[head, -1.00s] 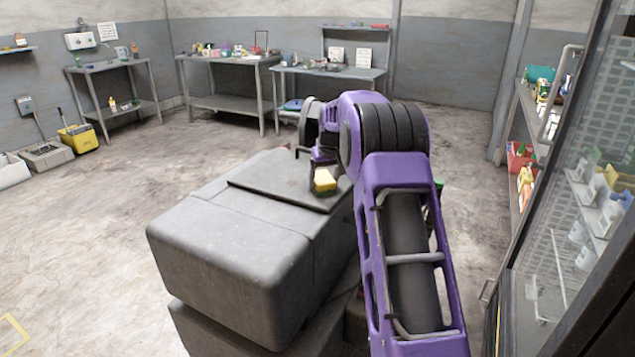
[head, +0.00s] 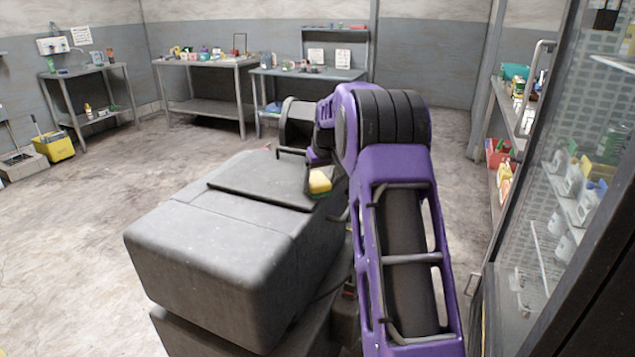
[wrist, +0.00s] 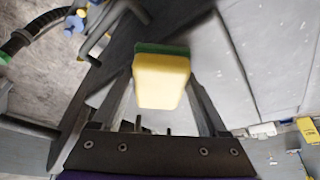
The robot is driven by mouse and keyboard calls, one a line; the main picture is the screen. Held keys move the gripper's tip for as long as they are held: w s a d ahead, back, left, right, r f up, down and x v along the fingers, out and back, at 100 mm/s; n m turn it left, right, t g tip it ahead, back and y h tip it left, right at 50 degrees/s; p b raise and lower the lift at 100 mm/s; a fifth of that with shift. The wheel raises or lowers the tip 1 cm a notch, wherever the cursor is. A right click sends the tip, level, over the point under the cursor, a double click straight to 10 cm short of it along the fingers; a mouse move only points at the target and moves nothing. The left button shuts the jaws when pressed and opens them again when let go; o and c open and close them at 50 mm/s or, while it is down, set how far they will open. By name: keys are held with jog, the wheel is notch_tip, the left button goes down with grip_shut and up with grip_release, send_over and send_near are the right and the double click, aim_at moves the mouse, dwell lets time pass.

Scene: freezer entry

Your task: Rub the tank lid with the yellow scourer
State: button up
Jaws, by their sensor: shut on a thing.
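The yellow scourer (head: 320,182), a yellow block with a green face, is held by my gripper (wrist: 161,84). In the wrist view the scourer (wrist: 161,78) sits between both fingers, with its green edge at the far side. In the head view its green face points down, at the right edge of a flat dark slab on a large grey box. That slab looks like the tank lid (head: 255,183). The scourer is at or just above the slab; I cannot tell whether they touch. My purple arm hides part of the slab's right side and most of the gripper.
The glass-fronted cabinet (head: 560,230) and a stocked shelf (head: 520,110) stand close on the right. Tables with small items (head: 205,62) line the back wall. A yellow bucket (head: 58,147) stands at far left. The floor left of the box is clear.

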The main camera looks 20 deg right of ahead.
jog(key=shift+r+p, duration=2.2)
jog(key=shift+r, duration=0.8)
jog(key=shift+r, duration=0.1)
jog(key=shift+r+p, duration=0.65)
jog(key=shift+r, duration=0.75)
jog(key=shift+a, duration=0.1)
